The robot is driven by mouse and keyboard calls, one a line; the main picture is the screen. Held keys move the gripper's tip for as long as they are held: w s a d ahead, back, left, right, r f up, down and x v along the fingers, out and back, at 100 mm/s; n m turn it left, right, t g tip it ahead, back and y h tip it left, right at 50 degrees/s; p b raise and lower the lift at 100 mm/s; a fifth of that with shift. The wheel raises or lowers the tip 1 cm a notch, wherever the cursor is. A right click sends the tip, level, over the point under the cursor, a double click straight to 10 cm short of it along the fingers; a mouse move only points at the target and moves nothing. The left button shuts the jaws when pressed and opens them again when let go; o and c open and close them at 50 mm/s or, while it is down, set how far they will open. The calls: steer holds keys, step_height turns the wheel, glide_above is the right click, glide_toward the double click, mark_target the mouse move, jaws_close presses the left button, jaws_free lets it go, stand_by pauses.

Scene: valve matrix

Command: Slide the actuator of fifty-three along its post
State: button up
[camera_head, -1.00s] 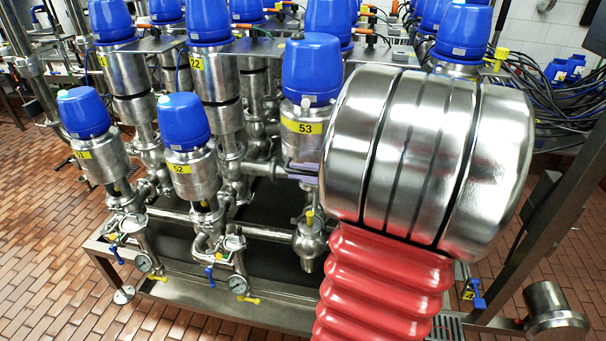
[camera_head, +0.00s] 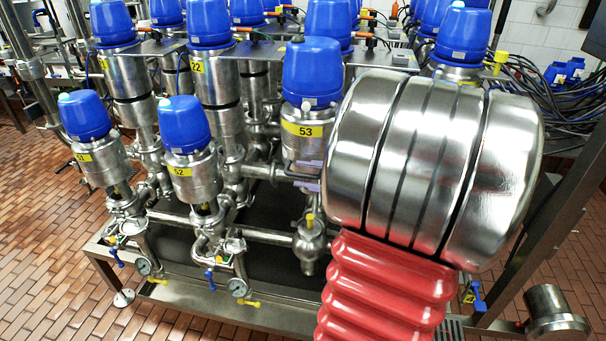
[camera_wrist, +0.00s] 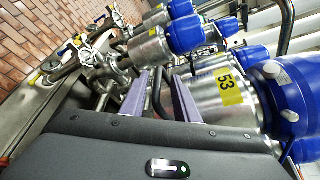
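The actuator of fifty-three is a steel cylinder (camera_head: 305,140) with a yellow "53" label and a blue cap (camera_head: 312,72). In the wrist view its steel body (camera_wrist: 205,90) lies on its side at the right. My gripper (camera_wrist: 160,74) is open, its two purple fingers apart just below the body. In the head view the fingers show in part under the label, beside my large steel arm link. The post below the body is mostly hidden there. I cannot tell whether it lies between the fingers. The valve foot (camera_head: 309,242) shows lower down.
Valve 52 (camera_head: 193,174) and valve 51 (camera_head: 100,160) stand to the left. Valve 22 (camera_head: 213,84) and other blue-capped valves stand behind. Pipes and a dark curved bar (camera_wrist: 158,92) are close to the fingers. Brick-tiled floor lies free at the left.

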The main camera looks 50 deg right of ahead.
steer(key=v, duration=1.2)
steer(key=shift+a, duration=0.15)
stand_by(0.4)
steer(key=w+a+f+n+g, duration=0.3)
steer(key=a+g, duration=0.1)
steer(key=a, duration=0.3)
steer(key=w+a+f+n+g+y, duration=0.1)
steer(key=w+a+f+n+g, duration=0.25)
steer(key=a, duration=0.25)
steer(key=w+a+f+n+g, duration=0.2)
steer(key=w+a+n+g, duration=0.15)
steer(key=a, duration=0.35)
steer(key=s+a+r+n+h, duration=0.1)
steer(key=a+r+n+h, duration=0.1)
steer(key=a+n, duration=0.4)
steer(key=s+a+r+n+t+h, duration=0.1)
steer(key=a+r+n+h, duration=0.1)
steer(key=a+n, duration=0.4)
steer(key=a, duration=0.3)
steer(key=shift+s+a, duration=0.2)
steer(key=shift+s, duration=0.15)
